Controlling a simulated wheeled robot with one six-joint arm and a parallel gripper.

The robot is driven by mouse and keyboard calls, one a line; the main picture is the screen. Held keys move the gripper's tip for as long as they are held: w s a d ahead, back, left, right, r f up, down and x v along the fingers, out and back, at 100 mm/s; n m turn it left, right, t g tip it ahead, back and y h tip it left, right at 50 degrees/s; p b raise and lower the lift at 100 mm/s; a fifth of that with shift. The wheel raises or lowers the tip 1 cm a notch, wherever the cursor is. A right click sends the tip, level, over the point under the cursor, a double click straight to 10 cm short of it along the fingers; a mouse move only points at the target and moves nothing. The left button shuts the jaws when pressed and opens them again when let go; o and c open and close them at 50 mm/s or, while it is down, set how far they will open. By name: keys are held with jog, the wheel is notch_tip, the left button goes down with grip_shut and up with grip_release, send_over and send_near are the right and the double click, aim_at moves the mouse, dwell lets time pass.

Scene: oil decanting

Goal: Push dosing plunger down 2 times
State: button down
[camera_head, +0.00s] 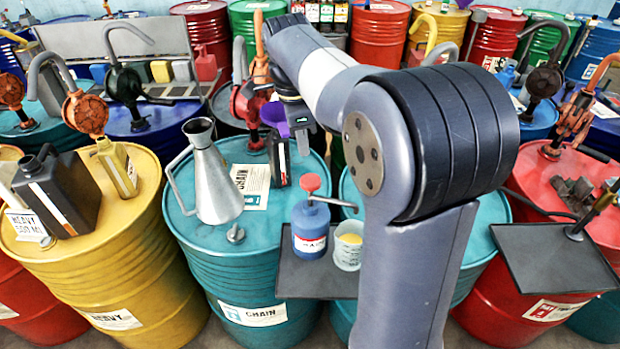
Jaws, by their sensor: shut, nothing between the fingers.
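The dosing plunger (311,184) is a red knob on top of a blue labelled bottle (310,232) with a side spout, standing on a small dark shelf in front of the drums. The knob stands above the bottle collar. A clear beaker (348,247) with yellow contents stands to its right, under the spout end; my arm stands close at its right. My gripper (302,143) points down, shut and empty, above the knob in the picture and apart from it. Its exact distance from the plunger is hard to tell, and the arm covers part of this area.
A dark bottle (279,168) with a purple funnel (274,115) stands just left of my gripper. A tall metal can (211,172) stands on the teal drum (245,288). The dark shelf (302,283) juts forward; hand pumps crowd the drums behind.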

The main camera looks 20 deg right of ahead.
aim_at(308, 179)
jog(key=shift+f, duration=0.1)
jog(key=shift+s+d+f+b, duration=0.1)
jog(key=shift+d+f+b, duration=0.1)
jog(key=shift+f+b, duration=1.3)
jog(key=shift+d+f+b, duration=0.2)
jog(key=shift+f+b, duration=0.75)
jog(key=shift+f, duration=0.95)
